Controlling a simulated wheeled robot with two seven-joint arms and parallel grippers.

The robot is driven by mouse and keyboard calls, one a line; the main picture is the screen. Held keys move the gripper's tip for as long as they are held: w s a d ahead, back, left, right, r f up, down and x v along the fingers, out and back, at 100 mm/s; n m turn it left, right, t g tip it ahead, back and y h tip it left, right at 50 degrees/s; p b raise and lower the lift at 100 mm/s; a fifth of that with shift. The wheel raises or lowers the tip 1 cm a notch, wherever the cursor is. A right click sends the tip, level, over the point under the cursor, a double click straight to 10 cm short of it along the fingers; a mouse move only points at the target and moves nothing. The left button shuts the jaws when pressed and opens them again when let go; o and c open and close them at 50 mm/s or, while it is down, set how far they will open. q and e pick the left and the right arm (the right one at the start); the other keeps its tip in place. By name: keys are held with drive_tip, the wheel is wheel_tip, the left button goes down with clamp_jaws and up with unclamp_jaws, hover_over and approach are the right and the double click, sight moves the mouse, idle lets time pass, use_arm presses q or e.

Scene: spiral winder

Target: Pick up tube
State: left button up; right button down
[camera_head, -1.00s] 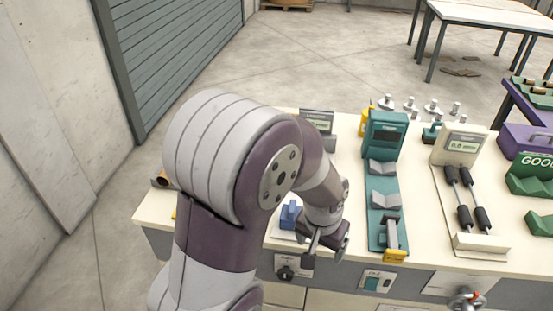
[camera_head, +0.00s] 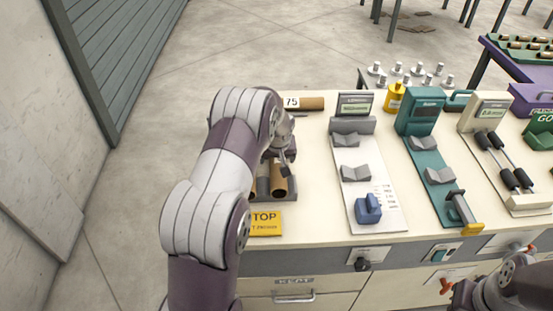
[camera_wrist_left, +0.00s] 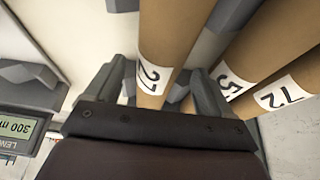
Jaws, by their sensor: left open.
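Brown cardboard tubes (camera_head: 280,188) lie side by side in a grey rack (camera_head: 291,198) at the left of the bench. In the left wrist view a tube with a numbered white label (camera_wrist_left: 168,40) runs between the fingers of my left gripper (camera_wrist_left: 166,82). The gripper is open, with one grey finger on each side of this tube; contact cannot be told. Two more labelled tubes (camera_wrist_left: 240,65) (camera_wrist_left: 290,85) lie to the right. In the head view my left gripper (camera_head: 284,152) is over the rack's far part and partly hides the tubes. My right arm shows at the lower right; its jaws are unclear.
Another tube (camera_head: 312,103) labelled 75 lies behind the rack. A length gauge (camera_head: 355,104) with a white plate, grey V-blocks and a blue block stands to the right. A teal gauge (camera_head: 419,112) is beyond it. A yellow sign (camera_head: 265,223) is at the front.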

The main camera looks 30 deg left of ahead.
use_arm(q)
drive_tip(key=shift+w+d+f, duration=0.1)
drive_tip(key=shift+w+f, duration=0.25)
drive_tip(key=shift+f, duration=0.25)
drive_tip(key=shift+s+a, duration=0.1)
drive_tip(key=shift+a, duration=0.2)
drive_tip(key=shift+c, duration=0.9)
drive_tip(key=shift+d, duration=0.2)
drive_tip(key=c, duration=1)
